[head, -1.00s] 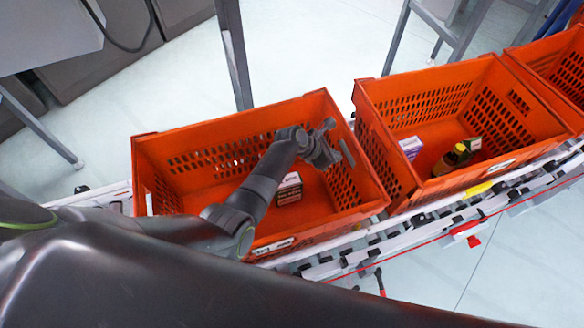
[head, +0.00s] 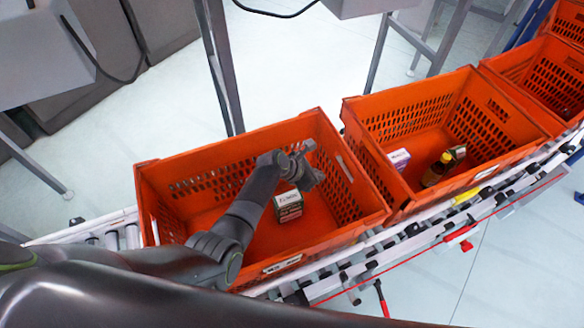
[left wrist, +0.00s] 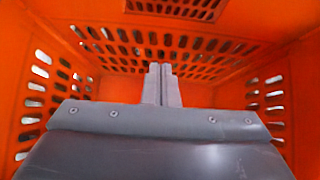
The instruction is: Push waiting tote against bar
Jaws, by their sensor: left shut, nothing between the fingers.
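An orange tote (head: 150,205) with slotted walls stands on the roller conveyor nearest me, holding a small box (head: 288,206). My left gripper (head: 312,165) reaches into this tote, near its right wall. In the left wrist view the gripper's fingers (left wrist: 161,84) are shut together with nothing between them, and orange slotted walls surround them. I cannot tell whether the fingers touch the wall. A second orange tote (head: 400,205) stands just to the right, holding a purple-and-white box (head: 399,158), a dark bottle with a yellow cap (head: 437,170) and another small item. No bar can be made out clearly.
A third orange tote (head: 540,75) stands further up the line at the upper right. The conveyor (head: 110,232) shows bare rollers left of the near tote. A red cord and red handle (head: 382,298) run along its front side. Grey table legs (head: 220,70) stand behind.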

